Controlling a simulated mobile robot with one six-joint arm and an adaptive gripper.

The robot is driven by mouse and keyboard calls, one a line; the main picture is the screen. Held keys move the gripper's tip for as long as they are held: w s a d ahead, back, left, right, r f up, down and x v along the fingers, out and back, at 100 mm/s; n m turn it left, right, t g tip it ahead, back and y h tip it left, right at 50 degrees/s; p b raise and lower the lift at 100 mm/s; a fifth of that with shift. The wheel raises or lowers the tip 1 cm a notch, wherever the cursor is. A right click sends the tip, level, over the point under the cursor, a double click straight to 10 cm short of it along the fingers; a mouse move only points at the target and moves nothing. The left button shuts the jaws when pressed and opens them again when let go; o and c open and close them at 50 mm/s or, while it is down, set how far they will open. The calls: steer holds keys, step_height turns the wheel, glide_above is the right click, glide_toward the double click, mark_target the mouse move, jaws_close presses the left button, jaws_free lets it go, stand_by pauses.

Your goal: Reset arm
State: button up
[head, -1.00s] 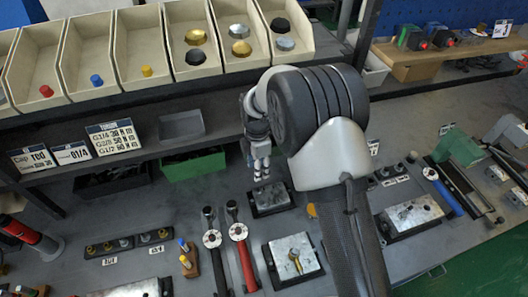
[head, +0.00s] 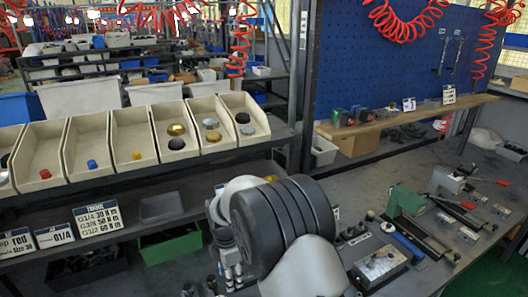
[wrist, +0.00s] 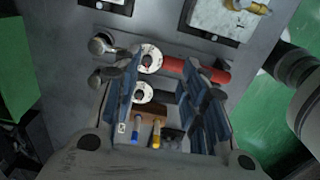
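My gripper (head: 230,275) hangs on the folded arm near the bench's back edge in the head view, partly cut off by the frame's bottom. In the wrist view its blue-grey fingers (wrist: 164,97) stand wide apart, with nothing held between them. Beyond the fingers, two torque wrenches with white dials lie on the bench, the upper dial (wrist: 150,58) beside a red handle (wrist: 214,72). A blue-tipped piece (wrist: 135,137) and a yellow-tipped piece (wrist: 156,138) show lower down between the fingers.
A metal valve block (wrist: 227,18) with a brass fitting is at the wrist view's top. Cream bins (head: 188,146) line the shelf left of the arm. Another metal block (head: 380,265) and a green clamp fixture (head: 404,201) stand on the bench at right.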

steer(key=s+d+r+m+t+b, duration=0.1)
steer(key=s+d+r+m, duration=0.2)
steer(key=d+r+m, duration=0.35)
steer(key=s+d+r+m+t+b, duration=0.1)
steer(key=s+d+r+m, duration=0.25)
steer(key=d+r, duration=0.6)
steer(key=s+d+r+m+t, duration=0.1)
steer(key=s+d+m, duration=0.3)
steer(key=s, duration=0.6)
steer(key=s+d+r+m+t+b, duration=0.1)
steer(key=s+d+r+m, duration=0.2)
steer(key=s+m, duration=0.6)
steer(key=shift+s+d+r+b, duration=0.3)
steer(key=shift+s+d, duration=0.15)
steer(key=shift+s, duration=0.25)
